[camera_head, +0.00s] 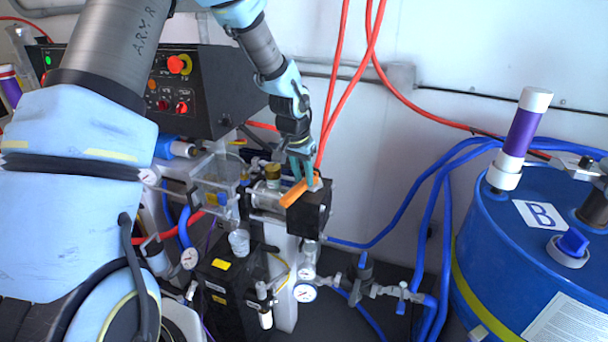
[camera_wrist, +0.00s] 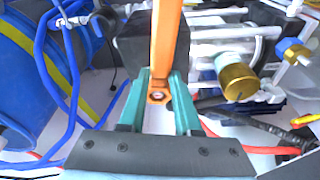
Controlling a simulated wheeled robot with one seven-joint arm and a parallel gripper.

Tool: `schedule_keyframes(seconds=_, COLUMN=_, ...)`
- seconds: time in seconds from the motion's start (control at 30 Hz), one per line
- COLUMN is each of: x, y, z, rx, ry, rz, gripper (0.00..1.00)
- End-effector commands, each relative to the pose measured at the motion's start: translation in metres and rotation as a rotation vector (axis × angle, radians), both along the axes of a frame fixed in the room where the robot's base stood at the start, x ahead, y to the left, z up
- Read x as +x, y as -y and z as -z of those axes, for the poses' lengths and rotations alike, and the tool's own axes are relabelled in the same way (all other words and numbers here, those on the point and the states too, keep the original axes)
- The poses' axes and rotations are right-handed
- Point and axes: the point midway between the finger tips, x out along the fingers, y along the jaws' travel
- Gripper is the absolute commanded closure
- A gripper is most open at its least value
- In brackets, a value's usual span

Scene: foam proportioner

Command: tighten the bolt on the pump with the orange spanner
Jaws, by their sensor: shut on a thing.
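The orange spanner (camera_head: 297,193) is held in my gripper (camera_head: 301,158), just over the top of the pump's black block (camera_head: 310,213). In the wrist view the spanner (camera_wrist: 167,45) runs from the top edge down between the teal fingers of my gripper (camera_wrist: 159,78), which is shut on it. A ring-shaped end (camera_wrist: 158,96) of the spanner shows between the fingers. The black block (camera_wrist: 140,42) lies behind the spanner there. I cannot make out the bolt clearly, nor tell whether the spanner is seated on it.
A brass cap (camera_wrist: 238,82) and clear cylinders sit beside the black block. A control box (camera_head: 180,90) stands at the back left. A blue drum (camera_head: 490,240) marked B stands at the right. Blue hoses (camera_head: 428,200) and red hoses (camera_head: 352,85) run near the pump and wall.

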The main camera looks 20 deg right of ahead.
Motion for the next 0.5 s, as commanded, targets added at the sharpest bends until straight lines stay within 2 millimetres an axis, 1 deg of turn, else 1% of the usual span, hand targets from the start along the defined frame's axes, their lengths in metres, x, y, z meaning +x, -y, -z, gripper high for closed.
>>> schedule_keyframes(seconds=0.03, x=0.0029, y=0.0011, z=-0.0025, rx=-0.005, ry=0.007, rz=-0.003, gripper=1.0)
schedule_keyframes(seconds=0.17, x=0.0031, y=0.001, z=-0.0027, rx=-0.005, ry=0.007, rz=-0.003, gripper=1.0)
schedule_keyframes(seconds=0.33, x=0.005, y=-0.0004, z=-0.0044, rx=-0.005, ry=0.005, rz=0.037, gripper=1.0)
schedule_keyframes(seconds=0.5, x=0.0048, y=0.0003, z=-0.002, rx=-0.005, ry=0.007, rz=0.045, gripper=1.0)
